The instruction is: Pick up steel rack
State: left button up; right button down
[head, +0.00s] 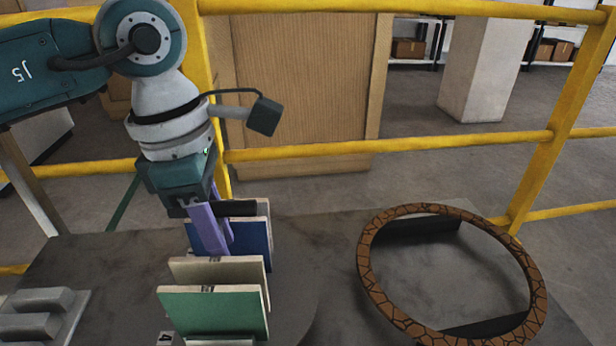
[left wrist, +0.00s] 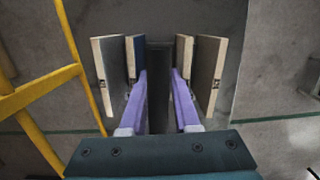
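The rack holding upright tiles stands on the dark table in the head view, mostly hidden by its tiles; a dark upright part of the steel rack (left wrist: 158,85) shows in the left wrist view. The tiles include a green one (head: 213,314), a beige-edged one (head: 215,270) and a blue one (head: 258,243). My left gripper (head: 215,243) points down among the tiles. In the left wrist view its purple fingers (left wrist: 160,95) stand apart, one on each side of the dark part, between the inner tiles. Whether they touch it is unclear. My right gripper is out of view.
A brown ring with a cracked pattern (head: 368,265) rests on dark supports at the right of the table (head: 325,225). A grey block-like fixture (head: 45,312) is at the front left. Yellow railings (head: 400,147) run behind the table. Clear tabletop lies between rack and ring.

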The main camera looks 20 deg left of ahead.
pick_arm(q)
grip_shut()
dwell(1.4)
jog(key=shift+r, duration=0.1)
